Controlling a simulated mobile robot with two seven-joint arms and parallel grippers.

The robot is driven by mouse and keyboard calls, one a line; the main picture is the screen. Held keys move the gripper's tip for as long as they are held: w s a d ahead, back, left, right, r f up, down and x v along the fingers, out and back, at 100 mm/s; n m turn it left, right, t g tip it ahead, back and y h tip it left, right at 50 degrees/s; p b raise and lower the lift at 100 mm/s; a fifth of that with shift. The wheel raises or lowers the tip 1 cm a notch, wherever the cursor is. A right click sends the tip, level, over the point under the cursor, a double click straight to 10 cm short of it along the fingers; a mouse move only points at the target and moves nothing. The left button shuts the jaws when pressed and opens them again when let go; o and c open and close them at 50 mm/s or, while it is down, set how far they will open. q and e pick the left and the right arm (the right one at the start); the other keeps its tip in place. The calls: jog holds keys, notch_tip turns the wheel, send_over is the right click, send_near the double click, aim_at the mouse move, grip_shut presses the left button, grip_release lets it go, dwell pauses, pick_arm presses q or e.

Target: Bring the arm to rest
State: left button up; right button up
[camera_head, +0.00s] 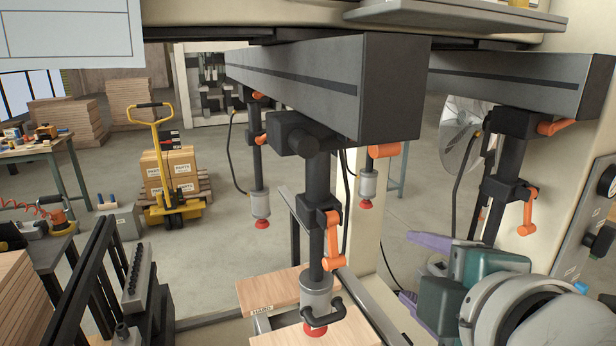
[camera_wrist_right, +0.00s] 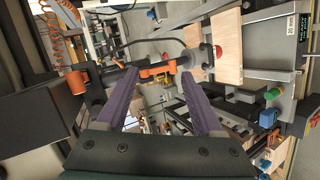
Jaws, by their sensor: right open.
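My right gripper (camera_head: 404,266) is at the lower right of the head view, with its two purple fingers spread apart. Nothing shows between the fingertips in the right wrist view (camera_wrist_right: 160,75). The white and dark-green wrist of my right arm reaches in from the lower right corner. The gripper is to the right of the nearest clamp cylinder (camera_head: 316,297) and appears apart from it. That cylinder has a black handle, and its red pad is at the wooden board (camera_head: 345,328). My left gripper is in neither view.
Grey beams (camera_head: 385,90) carry clamp posts with orange levers (camera_head: 333,236) above the boards. A panel with a gauge (camera_head: 600,190) stands close on the right. A black rack (camera_head: 100,275) is at left. Open floor lies behind, with a yellow pallet truck (camera_head: 160,150).

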jog(key=s+d+f+m+g, duration=0.25)
jog(key=s+m, duration=0.25)
jog(key=s, duration=0.3)
jog(key=s+d+f+m+g, duration=0.2)
jog(key=s+m+g, duration=0.25)
jog(key=s, duration=0.35)
jog(key=s+d+f+m+g, duration=0.2)
jog(key=s+m, duration=0.4)
jog(key=s, duration=0.2)
notch_tip(320, 180, up, 12)
jog(key=w+p, duration=0.1)
jog(key=p, duration=1.1)
jog(key=shift+a+n, duration=0.25)
jog(key=shift+n, duration=0.1)
jog(key=shift+f, duration=0.15)
